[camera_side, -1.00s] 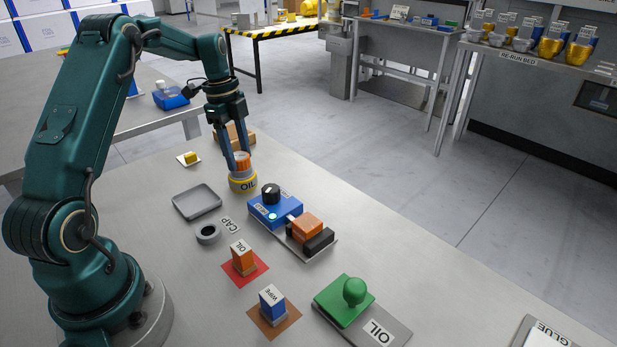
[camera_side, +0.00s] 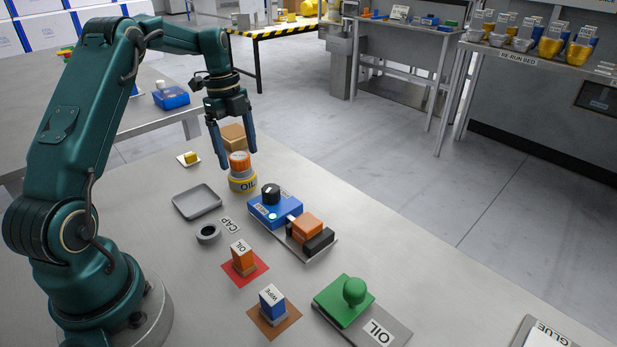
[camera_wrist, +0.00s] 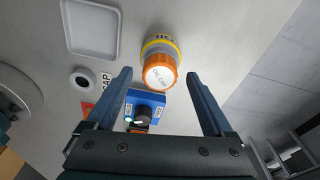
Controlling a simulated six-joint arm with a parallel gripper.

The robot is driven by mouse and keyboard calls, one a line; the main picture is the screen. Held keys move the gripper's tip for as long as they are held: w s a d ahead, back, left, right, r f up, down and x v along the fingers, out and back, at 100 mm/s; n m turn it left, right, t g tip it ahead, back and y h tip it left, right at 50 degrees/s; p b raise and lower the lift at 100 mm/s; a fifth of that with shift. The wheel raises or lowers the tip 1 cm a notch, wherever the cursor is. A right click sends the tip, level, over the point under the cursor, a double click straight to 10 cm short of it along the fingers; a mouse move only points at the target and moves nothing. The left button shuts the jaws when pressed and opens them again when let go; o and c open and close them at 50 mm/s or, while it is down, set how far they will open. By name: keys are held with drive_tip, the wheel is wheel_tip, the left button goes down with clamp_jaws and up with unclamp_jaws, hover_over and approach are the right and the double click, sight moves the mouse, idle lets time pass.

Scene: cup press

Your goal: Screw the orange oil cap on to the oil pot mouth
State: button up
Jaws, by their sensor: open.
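The orange oil cap (camera_side: 239,160) sits on the mouth of the oil pot (camera_side: 243,181), which stands upright with a yellow band reading OIL. In the wrist view the cap's white top (camera_wrist: 159,77) faces the camera, with the pot's yellow band (camera_wrist: 161,42) behind it. My gripper (camera_side: 238,158) is open and empty, its blue fingers spread wide above and around the cap without touching it. In the wrist view its fingertips (camera_wrist: 158,76) lie to either side of the cap. I cannot tell how tightly the cap is seated.
A grey tray (camera_side: 197,201) and a dark ring (camera_side: 208,233) by the CAP label lie left of the pot. A blue box with a black knob (camera_side: 271,195) stands close to its right.

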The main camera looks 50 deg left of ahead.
drive_tip(key=shift+a+r, duration=0.15)
drive_tip(key=shift+r, duration=3.95)
drive_tip(key=shift+w+a+n, duration=0.1)
drive_tip(key=shift+a+n, duration=0.05)
drive_tip(key=shift+n, duration=0.65)
drive_tip(key=shift+f+n, duration=0.5)
drive_tip(key=shift+n, duration=0.3)
drive_tip(key=shift+f+n, duration=0.3)
drive_tip(key=shift+n, duration=0.7)
drive_tip(key=s+d+r+n+t, duration=0.1)
drive_tip(key=s+d+n+t, duration=0.1)
drive_tip(key=s+d+n, duration=0.3)
drive_tip(key=s+d+r+n+t+y, duration=0.1)
drive_tip(key=s+d+n+t, duration=0.2)
drive_tip(key=s+d+n, duration=0.3)
drive_tip(key=s+d, duration=0.5)
drive_tip(key=d, duration=0.5)
drive_tip(key=shift+s+d+r, duration=0.2)
drive_tip(key=shift+d+r, duration=0.05)
drive_tip(key=shift+r, duration=0.1)
